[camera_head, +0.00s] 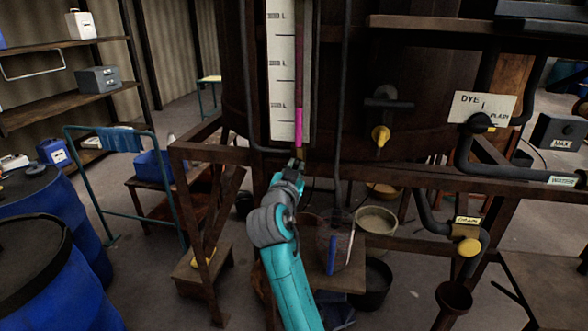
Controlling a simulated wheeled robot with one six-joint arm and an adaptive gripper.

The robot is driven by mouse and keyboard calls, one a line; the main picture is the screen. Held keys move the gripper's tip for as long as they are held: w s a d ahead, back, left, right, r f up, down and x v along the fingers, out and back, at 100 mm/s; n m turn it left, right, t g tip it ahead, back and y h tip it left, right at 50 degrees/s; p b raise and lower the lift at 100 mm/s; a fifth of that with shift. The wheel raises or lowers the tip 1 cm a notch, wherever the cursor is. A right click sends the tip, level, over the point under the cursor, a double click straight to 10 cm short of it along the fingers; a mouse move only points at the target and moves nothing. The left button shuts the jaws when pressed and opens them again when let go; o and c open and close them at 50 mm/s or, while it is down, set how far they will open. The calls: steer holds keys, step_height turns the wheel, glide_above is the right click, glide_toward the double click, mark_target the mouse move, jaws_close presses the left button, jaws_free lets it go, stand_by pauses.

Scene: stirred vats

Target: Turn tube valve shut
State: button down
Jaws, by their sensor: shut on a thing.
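The sight tube (299,127) runs down the front of the dark vat (230,90), beside a white scale board (283,70). A pink column shows in its lower part. My gripper (296,164) is at the tube's lower end, at the height of the frame rail, shut on the tube valve there. The gripper and wrist hide most of the valve, so its handle's angle cannot be made out. My teal and grey arm reaches up to it from below.
A yellow-handled valve (380,136) sits on the vat to the right. A dye sign (482,107), pipes and a drain valve (468,247) are farther right. Rusty frame legs, a low stand and blue drums (50,275) surround my arm. Open floor shows at left.

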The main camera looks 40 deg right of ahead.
steer(key=shift+s+d+f+m, duration=0.1)
steer(key=shift+f+m, duration=0.1)
steer(key=shift+m, duration=2.25)
steer(key=shift+s+d+f+m, duration=0.1)
steer(key=shift+f+m, duration=0.05)
steer(key=shift+m, duration=2.25)
steer(key=shift+s+d+f+m, duration=0.1)
steer(key=shift+f+m, duration=0.1)
steer(key=shift+m, duration=2.25)
steer(key=c, duration=1.1)
jaws_free()
steer(key=shift+c, duration=0.2)
steer(key=shift+a, duration=0.1)
steer(key=v, duration=1.2)
